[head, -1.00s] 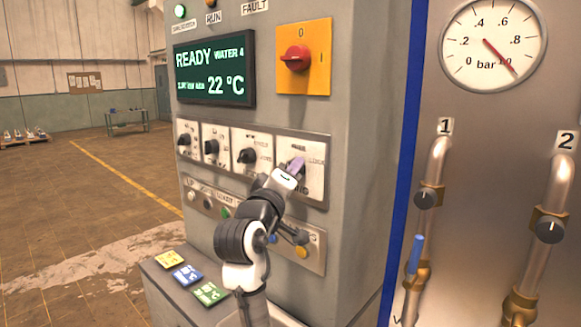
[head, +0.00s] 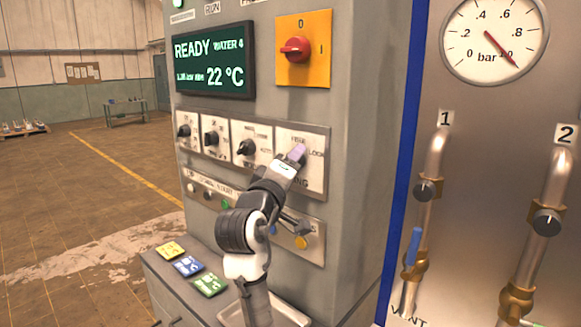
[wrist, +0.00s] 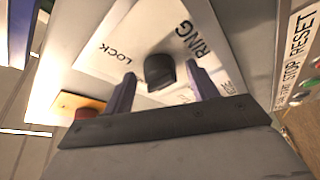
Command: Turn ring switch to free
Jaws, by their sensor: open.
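The ring switch is a black knob (wrist: 159,72) on a white plate marked RING and LOCK in the wrist view. Its plate (head: 315,175) is the rightmost of the row in the head view, where my arm hides the knob. My gripper (wrist: 158,90) is open, with one purple finger on each side of the knob and gaps visible between. The knob's end reaches between the fingertips. In the head view my gripper (head: 297,155) is in front of the ring plate. The wording opposite LOCK is partly hidden by a finger.
Several other black knobs (head: 246,147) sit left on the same panel. A red switch on a yellow plate (head: 318,50) is above. Buttons (head: 301,243) lie below. Colored cards (head: 187,266) rest on the ledge. Pipes with valves (head: 424,190) stand to the right.

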